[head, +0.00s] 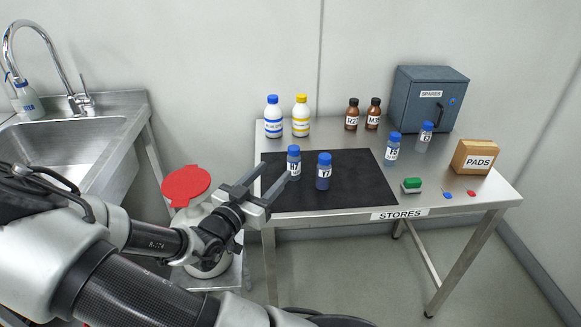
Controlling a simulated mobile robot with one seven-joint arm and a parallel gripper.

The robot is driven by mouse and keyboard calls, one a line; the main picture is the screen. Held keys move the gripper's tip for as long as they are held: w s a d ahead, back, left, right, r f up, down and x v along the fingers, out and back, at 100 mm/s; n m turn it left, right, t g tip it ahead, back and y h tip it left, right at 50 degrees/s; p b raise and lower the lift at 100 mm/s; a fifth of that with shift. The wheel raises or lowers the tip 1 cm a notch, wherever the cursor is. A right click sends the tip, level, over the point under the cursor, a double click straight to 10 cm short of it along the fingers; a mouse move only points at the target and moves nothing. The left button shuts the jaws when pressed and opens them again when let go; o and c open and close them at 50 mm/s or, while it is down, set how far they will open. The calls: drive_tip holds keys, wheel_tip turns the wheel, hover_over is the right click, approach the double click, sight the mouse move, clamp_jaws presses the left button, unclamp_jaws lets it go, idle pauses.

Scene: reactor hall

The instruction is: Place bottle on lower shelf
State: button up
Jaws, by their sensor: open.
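My gripper (275,174) is open, its two fingers pointing right toward a small bottle with a blue cap, labelled H7 or similar (294,170). The fingertips are close to that bottle; I cannot tell whether they touch it or reach around it. A second blue-capped bottle, labelled Y7 or similar (324,180), stands just to its right. Both stand upright on a black mat (362,186) on the steel table marked STORES (500,188). The task does not say which bottle is meant. I cannot make out a lower shelf; grey floor shows beneath the table's right part.
White bottles with blue (273,120) and yellow (300,118) caps, brown bottles (352,115), a SPARES cabinet (425,105) and a PADS box (474,157) stand on the table. Blue-capped bottles (393,150) stand right of the mat. A red-lidded container (186,185) and sink (60,145) are left.

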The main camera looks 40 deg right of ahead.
sight(291, 153)
drive_tip(key=b+x, duration=0.1)
drive_tip(key=x, duration=0.7)
drive_tip(key=shift+w+d, duration=0.1)
drive_tip(key=b+x, duration=0.1)
drive_tip(key=x, duration=0.1)
drive_tip(key=b+x, duration=0.1)
drive_tip(key=x, duration=0.2)
drive_tip(key=shift+w+f, duration=0.15)
drive_tip(key=shift+w, duration=0.2)
clamp_jaws()
